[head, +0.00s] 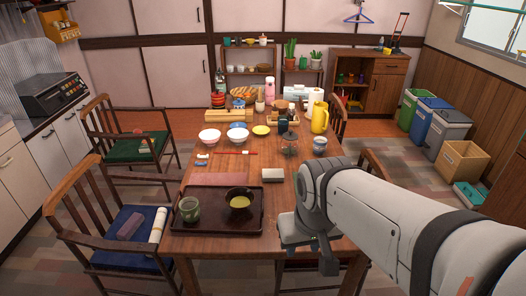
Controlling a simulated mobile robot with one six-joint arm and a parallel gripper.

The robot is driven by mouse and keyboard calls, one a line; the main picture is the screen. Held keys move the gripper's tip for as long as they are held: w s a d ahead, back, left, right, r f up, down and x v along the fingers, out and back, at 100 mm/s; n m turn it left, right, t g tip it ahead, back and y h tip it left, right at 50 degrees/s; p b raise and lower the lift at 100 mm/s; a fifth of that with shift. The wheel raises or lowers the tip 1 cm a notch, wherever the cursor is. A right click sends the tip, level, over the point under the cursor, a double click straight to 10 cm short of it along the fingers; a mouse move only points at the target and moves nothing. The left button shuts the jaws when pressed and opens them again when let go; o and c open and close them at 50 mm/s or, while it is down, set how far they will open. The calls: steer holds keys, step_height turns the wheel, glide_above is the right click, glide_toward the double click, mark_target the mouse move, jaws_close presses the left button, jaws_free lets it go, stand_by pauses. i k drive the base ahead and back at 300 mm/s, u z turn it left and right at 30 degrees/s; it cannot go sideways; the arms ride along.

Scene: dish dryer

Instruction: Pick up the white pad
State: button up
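A small pale, off-white flat block, which looks like the white pad (273,175), lies on the wooden table right of a reddish-brown mat. My gripper (312,240) hangs over the table's near right part, in front of the pad and to its right, apart from it. The wrist hides part of the gripper, and its fingers are too unclear to tell open from shut. I see nothing held in it.
A dark tray (212,226) with a green cup (190,208) and a dark bowl (239,199) sits left of my gripper. Bowls, a glass jar (289,144) and a yellow pitcher (320,117) stand farther back. Chairs surround the table (232,169).

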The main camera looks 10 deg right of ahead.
mark_target(268, 175)
steer(key=u, duration=0.15)
steer(key=i, duration=0.85)
steer(key=z, duration=0.1)
